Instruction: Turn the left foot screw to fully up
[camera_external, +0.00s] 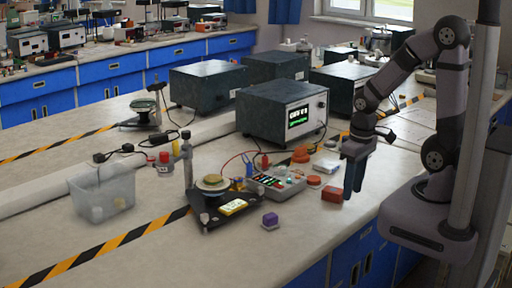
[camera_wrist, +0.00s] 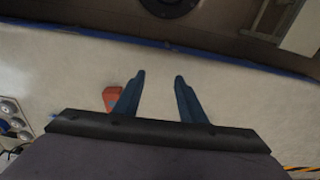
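An apparatus with a dark base plate (camera_external: 213,219), an upright grey post (camera_external: 187,165) and a round tan disc (camera_external: 213,183) stands on the bench, left of my gripper. A yellow-framed label or display (camera_external: 233,207) lies on its base. I cannot make out the foot screws; they are too small or hidden. My gripper (camera_external: 354,187) points down over the right part of the bench, well apart from the apparatus. In the wrist view, my gripper (camera_wrist: 160,76) is open, with nothing between its two blue fingers.
A red block (camera_external: 334,194) lies close to my gripper, and also shows beside the left finger (camera_wrist: 111,98). A clear bin (camera_external: 103,190) stands at left.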

